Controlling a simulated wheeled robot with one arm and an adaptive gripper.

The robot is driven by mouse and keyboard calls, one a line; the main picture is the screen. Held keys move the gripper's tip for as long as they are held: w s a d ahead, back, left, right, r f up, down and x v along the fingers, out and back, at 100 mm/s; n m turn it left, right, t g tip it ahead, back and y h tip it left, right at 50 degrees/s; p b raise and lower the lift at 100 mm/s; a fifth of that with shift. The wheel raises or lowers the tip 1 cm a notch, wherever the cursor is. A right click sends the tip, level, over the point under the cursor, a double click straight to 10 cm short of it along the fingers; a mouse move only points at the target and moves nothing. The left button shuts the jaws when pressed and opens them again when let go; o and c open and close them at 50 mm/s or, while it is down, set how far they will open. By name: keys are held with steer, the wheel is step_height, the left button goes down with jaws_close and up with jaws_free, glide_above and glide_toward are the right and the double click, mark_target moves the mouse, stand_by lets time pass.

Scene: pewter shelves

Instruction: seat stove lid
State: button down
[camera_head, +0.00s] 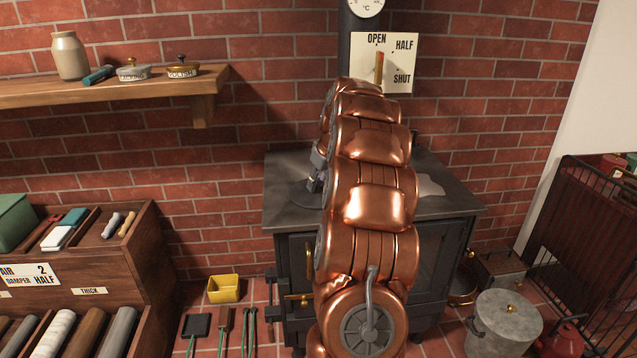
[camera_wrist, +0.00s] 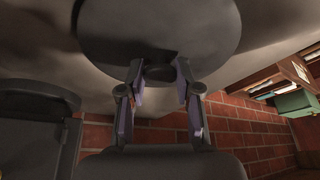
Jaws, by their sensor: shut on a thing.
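The stove lid (camera_wrist: 160,25) is a dark round disc with a central knob (camera_wrist: 159,74) in the wrist view. My gripper (camera_wrist: 160,82) is shut on that knob, one finger on each side. In the head view my gripper (camera_head: 317,172) is partly hidden behind my copper arm, over the left part of the stove top. The black stove (camera_head: 442,250) stands against the brick wall, with its flat grey top (camera_head: 290,165) partly covered by my arm.
A stovepipe with a gauge (camera_head: 366,5) and a damper sign (camera_head: 403,50) rises behind the stove. A wooden shelf (camera_head: 100,93) and a rack of rolls (camera_head: 150,250) stand left. A grey pot (camera_head: 505,325) and a black fireguard (camera_head: 590,220) are on the right.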

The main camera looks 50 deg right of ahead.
steer(key=shift+r, duration=0.1)
steer(key=c, duration=0.7)
jaws_free()
steer(key=shift+r, duration=0.1)
steer(key=shift+r+p, duration=0.75)
steer(key=shift+r, duration=2.6)
steer(key=shift+a, duration=0.1)
